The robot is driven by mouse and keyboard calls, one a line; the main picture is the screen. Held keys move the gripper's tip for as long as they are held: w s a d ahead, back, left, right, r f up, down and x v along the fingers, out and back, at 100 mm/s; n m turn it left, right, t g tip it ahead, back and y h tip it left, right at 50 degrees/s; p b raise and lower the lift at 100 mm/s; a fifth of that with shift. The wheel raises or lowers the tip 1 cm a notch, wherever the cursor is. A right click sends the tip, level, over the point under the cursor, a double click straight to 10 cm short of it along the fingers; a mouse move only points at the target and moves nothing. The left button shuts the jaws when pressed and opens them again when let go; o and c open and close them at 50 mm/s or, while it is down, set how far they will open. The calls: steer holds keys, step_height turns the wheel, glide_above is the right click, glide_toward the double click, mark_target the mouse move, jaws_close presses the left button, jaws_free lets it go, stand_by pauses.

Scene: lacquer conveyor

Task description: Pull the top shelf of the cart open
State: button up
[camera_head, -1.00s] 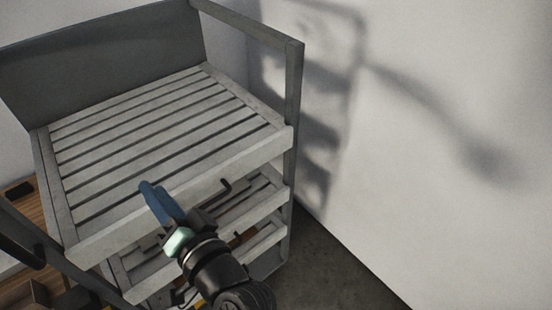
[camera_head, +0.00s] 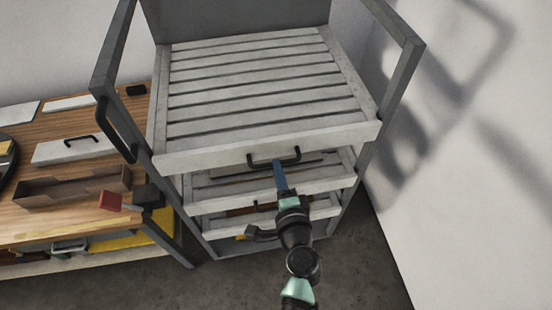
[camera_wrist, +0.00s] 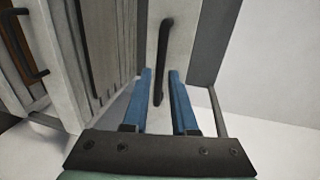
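The grey cart (camera_head: 393,112) stands in the middle of the head view. Its top shelf (camera_head: 265,147) is slatted, with a black bar handle (camera_head: 290,157) on the front edge. In the wrist view the handle (camera_wrist: 164,45) runs lengthwise between the fingers' lines. My gripper (camera_head: 278,163) has blue fingers and is at the handle in the head view. In the wrist view the gripper (camera_wrist: 160,75) is open, with a finger on each side of the handle's near end. I cannot tell whether either finger touches it.
Lower slatted shelves (camera_head: 317,186) sit under the top one, close to my arm. A wooden workbench (camera_head: 60,221) with trays and a yellow item stands at left. A white wall rises at right. Dark floor (camera_head: 365,270) is clear in front.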

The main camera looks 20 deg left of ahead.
steer(key=shift+x, duration=1.85)
jaws_close()
